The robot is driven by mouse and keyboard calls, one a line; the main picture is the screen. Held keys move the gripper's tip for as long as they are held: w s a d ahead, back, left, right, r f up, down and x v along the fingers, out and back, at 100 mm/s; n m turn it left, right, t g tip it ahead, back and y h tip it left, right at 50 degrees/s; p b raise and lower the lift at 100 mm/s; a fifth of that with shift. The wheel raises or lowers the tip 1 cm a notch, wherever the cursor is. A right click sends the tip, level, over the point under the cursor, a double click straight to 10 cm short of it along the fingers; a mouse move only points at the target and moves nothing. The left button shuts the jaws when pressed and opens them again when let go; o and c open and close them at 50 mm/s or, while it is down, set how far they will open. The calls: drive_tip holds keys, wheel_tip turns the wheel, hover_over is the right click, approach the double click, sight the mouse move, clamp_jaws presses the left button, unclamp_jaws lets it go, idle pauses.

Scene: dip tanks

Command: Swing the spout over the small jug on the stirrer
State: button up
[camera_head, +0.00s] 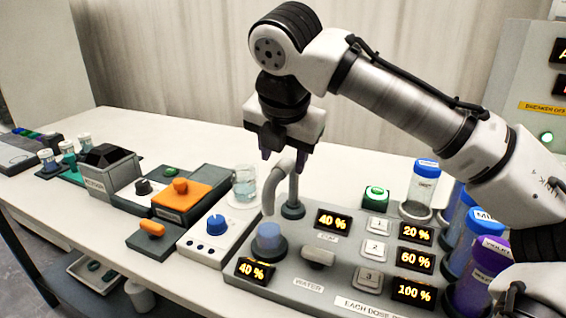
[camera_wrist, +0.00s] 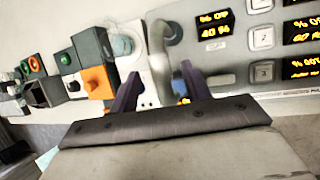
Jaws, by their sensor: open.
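The spout (camera_head: 267,190) is a grey bent tube on a short post on the grey dosing panel. Its free end hangs over a blue-filled cup (camera_head: 268,238), not over the jug. The small jug (camera_head: 244,182), clear with pale teal liquid, stands at the back of the white stirrer (camera_head: 200,240), left of the spout. Contact cannot be told.
Blue- and purple-capped bottles (camera_head: 427,185) stand at right. An orange-topped box (camera_head: 181,195) and small lidded vials (camera_head: 67,148) are at left. Bare bench lies behind the jug.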

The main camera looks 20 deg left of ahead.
drive_tip(key=shift+x, duration=1.05)
clamp_jaws()
